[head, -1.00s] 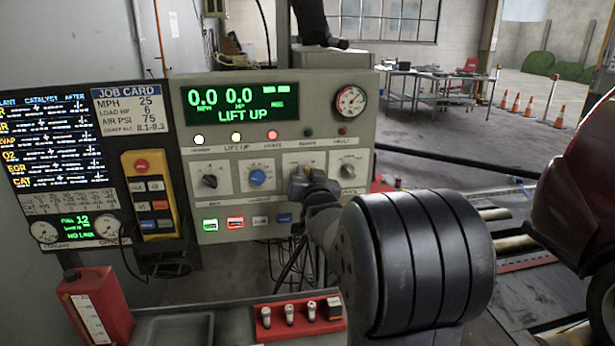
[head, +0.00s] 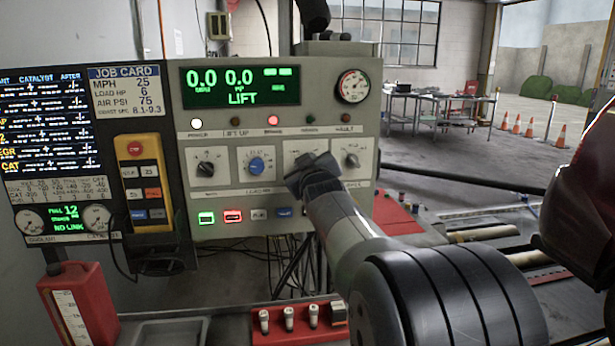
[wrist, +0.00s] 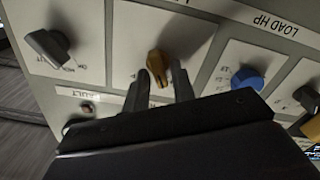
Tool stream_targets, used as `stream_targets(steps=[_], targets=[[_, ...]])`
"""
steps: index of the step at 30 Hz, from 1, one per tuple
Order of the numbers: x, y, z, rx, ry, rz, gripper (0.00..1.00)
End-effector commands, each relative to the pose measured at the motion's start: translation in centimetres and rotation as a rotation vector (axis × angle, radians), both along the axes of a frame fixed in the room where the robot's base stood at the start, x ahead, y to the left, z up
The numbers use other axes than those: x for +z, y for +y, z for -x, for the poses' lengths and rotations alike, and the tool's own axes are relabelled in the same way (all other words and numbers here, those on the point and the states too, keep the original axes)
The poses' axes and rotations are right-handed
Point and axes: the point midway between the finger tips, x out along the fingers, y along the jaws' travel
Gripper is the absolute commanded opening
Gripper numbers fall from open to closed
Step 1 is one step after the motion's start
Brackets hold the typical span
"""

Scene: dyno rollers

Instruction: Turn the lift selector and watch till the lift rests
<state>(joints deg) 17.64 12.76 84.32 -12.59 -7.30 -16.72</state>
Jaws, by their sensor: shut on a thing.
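The grey control panel (head: 230,175) stands ahead with a row of knobs. In the wrist view my gripper (wrist: 163,80) has its two fingers on either side of a brass-coloured selector knob (wrist: 158,62) and is shut on it. In the head view my gripper (head: 312,175) covers that knob, and the label near it cannot be read. The green display (head: 241,88) reads 0.0, 0.0 and LIFT. The white lamp (head: 196,123) and the red lamp (head: 273,121) are lit. The LIFT UP lamp (head: 235,122) is dark.
A blue knob (head: 256,166) and a black knob (head: 206,168) sit left of my gripper, a grey knob (head: 352,160) right. A yellow pendant (head: 143,185) hangs at left. A red jug (head: 75,305) and red holder (head: 290,325) stand below. A red vehicle (head: 580,200) is at right.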

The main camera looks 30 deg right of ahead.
Motion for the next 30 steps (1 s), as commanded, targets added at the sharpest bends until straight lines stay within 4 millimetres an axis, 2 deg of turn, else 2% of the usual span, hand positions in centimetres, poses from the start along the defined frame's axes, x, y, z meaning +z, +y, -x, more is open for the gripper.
stream_targets(steps=[12, 28, 29, 30], targets=[[-0.26, 0.15, -0.04, 0.001, 0.053, 0.174, 0.02], [-0.16, 0.16, -0.05, 0.0, 0.059, 0.196, 0.02], [-0.16, 0.16, -0.05, 0.0, 0.059, 0.196, 0.25], [-0.16, 0.16, -0.05, 0.0, 0.059, 0.196, 0.29]])
